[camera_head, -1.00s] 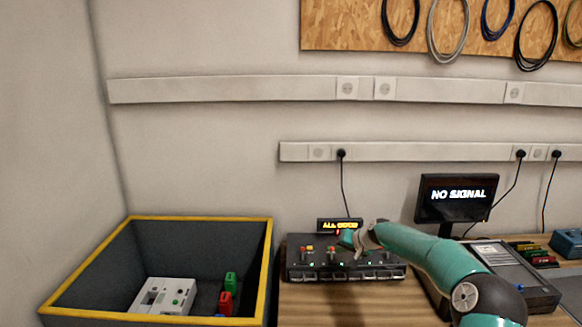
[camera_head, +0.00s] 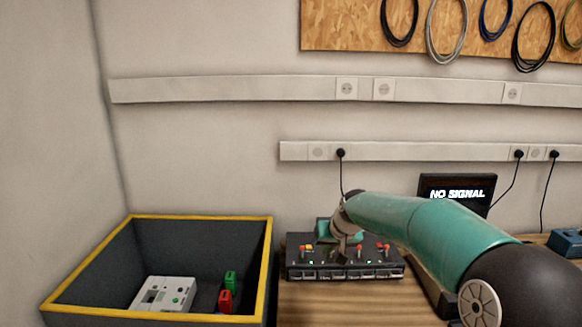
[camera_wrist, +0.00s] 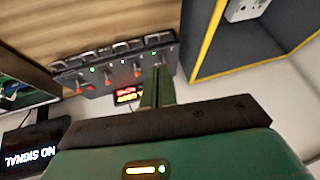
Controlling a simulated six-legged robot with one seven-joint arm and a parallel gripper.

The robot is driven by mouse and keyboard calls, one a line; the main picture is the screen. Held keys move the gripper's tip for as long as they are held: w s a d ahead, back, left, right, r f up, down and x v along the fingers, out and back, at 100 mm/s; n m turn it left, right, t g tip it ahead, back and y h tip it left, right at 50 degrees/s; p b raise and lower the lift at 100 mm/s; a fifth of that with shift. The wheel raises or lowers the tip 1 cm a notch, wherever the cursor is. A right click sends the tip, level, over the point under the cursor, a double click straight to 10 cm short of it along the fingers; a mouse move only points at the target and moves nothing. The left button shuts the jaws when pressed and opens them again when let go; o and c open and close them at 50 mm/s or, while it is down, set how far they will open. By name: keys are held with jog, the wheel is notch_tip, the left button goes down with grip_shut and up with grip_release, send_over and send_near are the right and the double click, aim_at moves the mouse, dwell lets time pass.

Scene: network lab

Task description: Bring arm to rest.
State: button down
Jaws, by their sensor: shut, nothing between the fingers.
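My teal arm reaches in from the lower right in the head view and ends above the black switch box. My gripper (camera_wrist: 160,75) shows in the wrist view with its green fingers together and nothing between them. In the head view the gripper is mostly hidden behind my wrist, and a teal part of it shows over the back of the box. The black switch box (camera_head: 300,272) stands on the wooden bench and has several small levers and lights on top. I cannot tell from these views whether the gripper touches it.
A dark bin with a yellow rim (camera_head: 200,217) stands left of the bench, holding a white device (camera_head: 165,294) and small red and green pieces. A monitor reading "NO SIGNAL" (camera_head: 458,192) stands at the right, partly behind my arm. A blue box (camera_head: 567,243) sits at the far right.

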jog(key=s+d+r+h, duration=0.1)
jog(key=s+r, duration=0.3)
jog(key=s, duration=0.7)
jog(key=s+d+r+h, duration=0.2)
jog(key=s+r, duration=0.1)
jog(key=s, duration=0.9)
jog(key=s+d+f, duration=0.1)
jog(key=s, duration=0.6)
jog(key=s+d+f+m, duration=0.1)
jog(key=s+f, duration=0.1)
jog(key=s, duration=0.6)
jog(key=shift+s+d, duration=0.2)
jog(key=shift+d, duration=0.15)
